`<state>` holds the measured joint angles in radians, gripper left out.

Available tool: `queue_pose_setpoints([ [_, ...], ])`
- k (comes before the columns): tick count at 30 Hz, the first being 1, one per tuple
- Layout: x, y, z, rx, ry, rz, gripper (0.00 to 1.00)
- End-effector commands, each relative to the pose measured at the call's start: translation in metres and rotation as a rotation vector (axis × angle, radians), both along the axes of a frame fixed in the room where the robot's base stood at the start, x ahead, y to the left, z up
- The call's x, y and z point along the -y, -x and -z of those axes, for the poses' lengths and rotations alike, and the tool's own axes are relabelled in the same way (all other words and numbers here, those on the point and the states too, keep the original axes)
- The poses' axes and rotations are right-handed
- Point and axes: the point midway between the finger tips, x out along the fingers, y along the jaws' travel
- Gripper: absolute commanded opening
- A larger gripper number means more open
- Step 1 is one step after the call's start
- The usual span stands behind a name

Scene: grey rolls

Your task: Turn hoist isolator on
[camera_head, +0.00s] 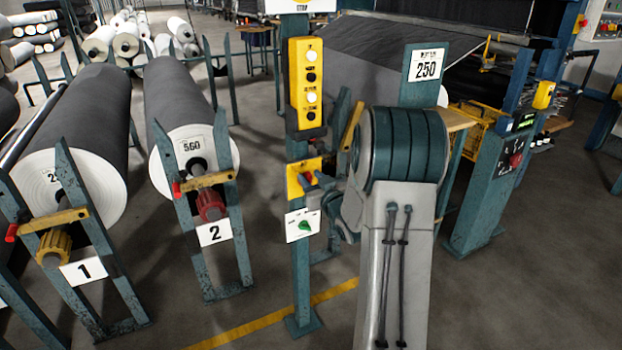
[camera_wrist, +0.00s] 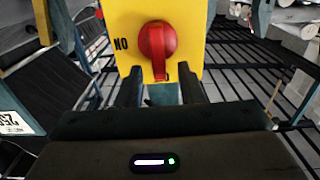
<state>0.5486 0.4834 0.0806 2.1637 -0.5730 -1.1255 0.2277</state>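The hoist isolator is a red rotary knob (camera_wrist: 157,52) on a yellow plate (camera_wrist: 192,18). In the head view the yellow plate (camera_head: 297,188) is on a teal post, below a yellow button box. In the wrist view, letters that look like an upside-down "ON" are left of the knob. The knob's grip runs up and down the picture, toward a mark at the bottom, mostly hidden. My gripper (camera_wrist: 160,88) is open, its two dark fingers apart at the knob's lower end, one to each side. I cannot tell whether they touch it. In the head view my gripper (camera_head: 322,184) is partly hidden by my arm.
The yellow button box (camera_head: 306,88) is above the isolator and a white plate with a green switch (camera_head: 303,225) is below it. Roll stands 1 (camera_head: 84,270) and 2 (camera_head: 214,234) are at left. A teal control cabinet (camera_head: 490,185) stands at right.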

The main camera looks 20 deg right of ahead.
Motion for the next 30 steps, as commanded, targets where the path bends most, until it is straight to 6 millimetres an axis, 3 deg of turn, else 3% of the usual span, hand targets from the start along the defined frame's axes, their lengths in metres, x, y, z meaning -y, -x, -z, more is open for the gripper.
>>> queue_pose_setpoints([
  [11, -0.0004, -0.0073, 0.0001, 0.0, 0.0, 0.0, 0.35],
  [15, -0.0002, -0.0071, 0.0001, -0.001, 0.0, 0.0, 0.01],
  [30, 0.0018, -0.0071, 0.0005, -0.003, -0.069, 0.001, 0.0],
])
